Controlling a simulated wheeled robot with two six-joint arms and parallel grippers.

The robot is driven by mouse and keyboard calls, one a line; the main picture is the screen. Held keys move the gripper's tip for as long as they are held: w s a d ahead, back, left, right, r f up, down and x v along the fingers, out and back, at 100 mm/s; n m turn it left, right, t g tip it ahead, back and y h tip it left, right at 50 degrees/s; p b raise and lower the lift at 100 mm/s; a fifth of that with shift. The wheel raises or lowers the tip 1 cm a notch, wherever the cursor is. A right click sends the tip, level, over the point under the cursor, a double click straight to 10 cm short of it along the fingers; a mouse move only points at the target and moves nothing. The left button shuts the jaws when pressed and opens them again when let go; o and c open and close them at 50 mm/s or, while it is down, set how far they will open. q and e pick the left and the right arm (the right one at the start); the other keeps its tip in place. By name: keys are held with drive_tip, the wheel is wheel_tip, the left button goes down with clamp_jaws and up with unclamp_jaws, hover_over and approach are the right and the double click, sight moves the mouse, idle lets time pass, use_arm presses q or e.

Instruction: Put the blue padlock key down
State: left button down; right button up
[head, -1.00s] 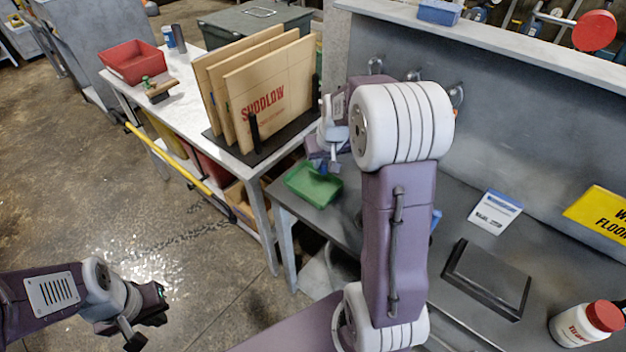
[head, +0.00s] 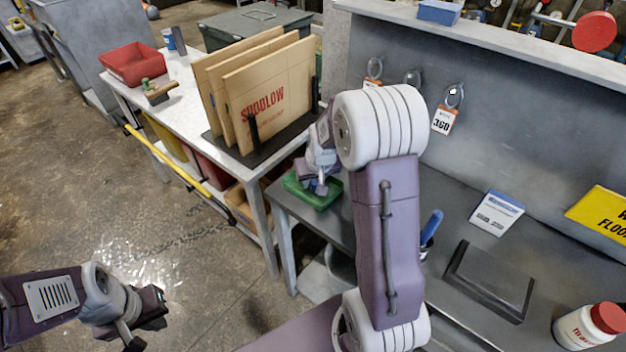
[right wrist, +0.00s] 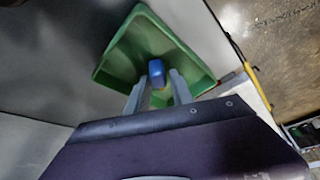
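The blue padlock key (right wrist: 156,72) shows as a small blue block between my right gripper's fingertips in the right wrist view. My right gripper (right wrist: 158,82) looks shut on it, over the green tray (right wrist: 118,62). In the head view, my right gripper (head: 321,188) points down at the green tray (head: 333,204), on the left end of the grey bench. Whether the key touches the tray floor cannot be seen. My left gripper (head: 148,318) hangs over the floor at lower left, with no object visible in it; its opening is unclear.
Upright boards (head: 262,95) stand on the white table (head: 187,97) beside the tray. The grey bench holds a white-and-blue card (head: 496,212), a dark flat case (head: 489,280) and a red-capped bottle (head: 588,325). Tags hang on wall hooks, one reading 360 (head: 442,121).

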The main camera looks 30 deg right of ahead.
drive_tip(key=shift+o, duration=0.2)
drive_tip(key=shift+r, duration=0.15)
drive_tip(key=shift+r, duration=0.25)
drive_tip(key=d+p+v, duration=0.1)
drive_tip(key=p+v, duration=0.1)
drive_tip(key=v, duration=1)
drive_tip(key=s+a+f+n+g+y, duration=0.1)
drive_tip(key=s+a+f+n+g, duration=0.1)
drive_tip(key=s+a+f, duration=0.8)
drive_tip(key=s+a+g, duration=0.1)
drive_tip(key=s, duration=0.3)
drive_tip(key=shift+f, duration=0.35)
drive_tip(key=shift+r+p, duration=0.95)
drive_tip(key=shift+w, duration=0.1)
